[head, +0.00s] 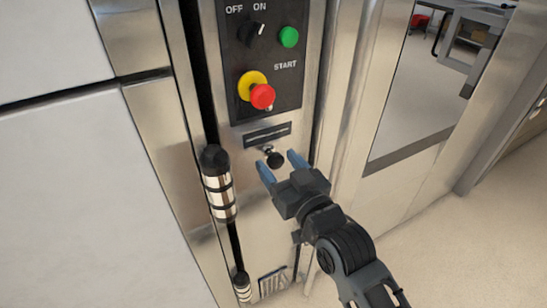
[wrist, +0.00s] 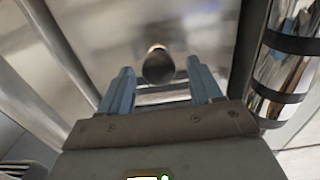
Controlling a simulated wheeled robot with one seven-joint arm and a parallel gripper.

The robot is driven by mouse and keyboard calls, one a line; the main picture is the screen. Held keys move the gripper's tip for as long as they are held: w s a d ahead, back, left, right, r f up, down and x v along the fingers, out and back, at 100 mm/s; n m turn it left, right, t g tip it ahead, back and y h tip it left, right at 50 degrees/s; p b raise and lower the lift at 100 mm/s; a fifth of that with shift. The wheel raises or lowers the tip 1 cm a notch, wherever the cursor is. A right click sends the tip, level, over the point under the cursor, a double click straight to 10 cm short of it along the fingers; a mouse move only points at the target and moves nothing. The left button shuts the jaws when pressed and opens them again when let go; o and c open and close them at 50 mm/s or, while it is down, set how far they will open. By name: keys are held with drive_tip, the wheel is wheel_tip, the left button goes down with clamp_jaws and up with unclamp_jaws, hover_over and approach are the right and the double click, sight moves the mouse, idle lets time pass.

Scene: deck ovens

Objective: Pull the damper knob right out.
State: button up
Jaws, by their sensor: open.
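The damper knob (head: 274,160) is a small dark round knob on a short stem, on the steel panel below a dark slot. It also shows in the wrist view (wrist: 158,67), ahead of the fingertips and roughly centred between them. My gripper (head: 280,168) is open, with its two blue fingers pointing at the panel, one on each side of the knob in the head view. The wrist view shows both fingers of my gripper (wrist: 159,78) apart with nothing held between them. I cannot tell whether the fingertips reach past the knob's face.
Above are a red emergency button (head: 262,96) on a yellow collar, a green start button (head: 289,37) and an OFF/ON switch (head: 251,34). A black-and-chrome cylindrical handle (head: 218,183) stands close left of the knob. Open floor (head: 470,240) lies at the right.

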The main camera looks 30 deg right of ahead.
drive_tip(key=shift+w, duration=1.05)
clamp_jaws()
drive_tip(key=shift+s, duration=0.1)
